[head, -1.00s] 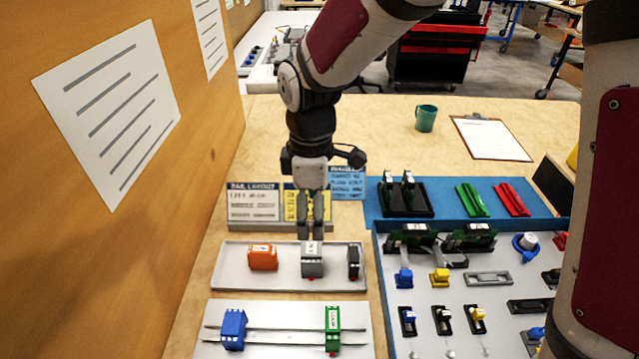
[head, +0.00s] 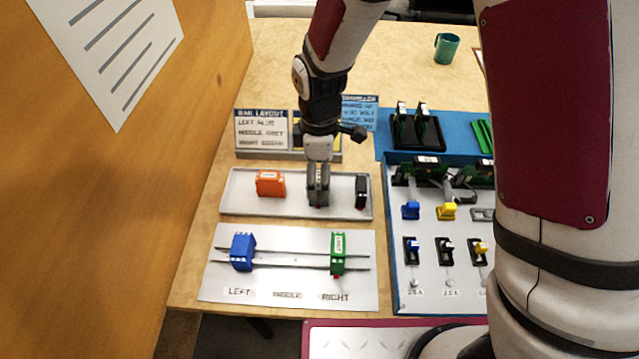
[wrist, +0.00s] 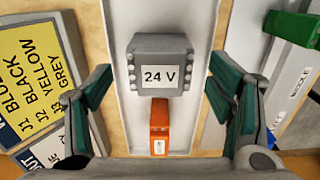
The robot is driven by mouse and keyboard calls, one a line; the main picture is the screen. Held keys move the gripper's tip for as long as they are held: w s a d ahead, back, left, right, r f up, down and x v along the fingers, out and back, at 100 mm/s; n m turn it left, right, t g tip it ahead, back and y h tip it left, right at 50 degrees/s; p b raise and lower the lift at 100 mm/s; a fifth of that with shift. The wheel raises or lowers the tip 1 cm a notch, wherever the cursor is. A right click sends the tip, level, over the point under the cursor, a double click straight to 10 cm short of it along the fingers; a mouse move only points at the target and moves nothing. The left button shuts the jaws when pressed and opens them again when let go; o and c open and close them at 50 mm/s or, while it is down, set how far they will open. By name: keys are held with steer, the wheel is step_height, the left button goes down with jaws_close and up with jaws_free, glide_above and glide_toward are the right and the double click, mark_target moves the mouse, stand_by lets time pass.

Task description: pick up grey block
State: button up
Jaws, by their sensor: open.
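The grey block (head: 318,196) stands on a light tray (head: 228,206) between an orange block (head: 270,184) and a black block (head: 361,190). In the wrist view the grey block (wrist: 160,52) carries a "24 V" label and sits between my finger pads, toward the top. My gripper (head: 318,184) points down at the grey block and partly hides it in the head view. In the wrist view my gripper (wrist: 160,88) is open, with a visible gap on both sides of the block. The orange block also shows in the wrist view (wrist: 159,120).
A plate in front has rails (head: 290,266) holding a blue block (head: 242,252) and a green block (head: 338,252), with a bare middle stretch. A layout sign (head: 262,130) stands behind the tray. A blue-edged parts tray (head: 390,285) lies to the right, a wooden wall (head: 215,60) to the left.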

mark_target(319, 176)
step_height(319, 176, down, 2)
steer(key=shift+f, duration=0.1)
steer(key=c, duration=1.3)
step_height(319, 176, up, 10)
steer(key=shift+r, duration=0.1)
steer(key=o, duration=0.5)
steer(key=shift+p, duration=0.3)
steer(key=c, duration=0.5)
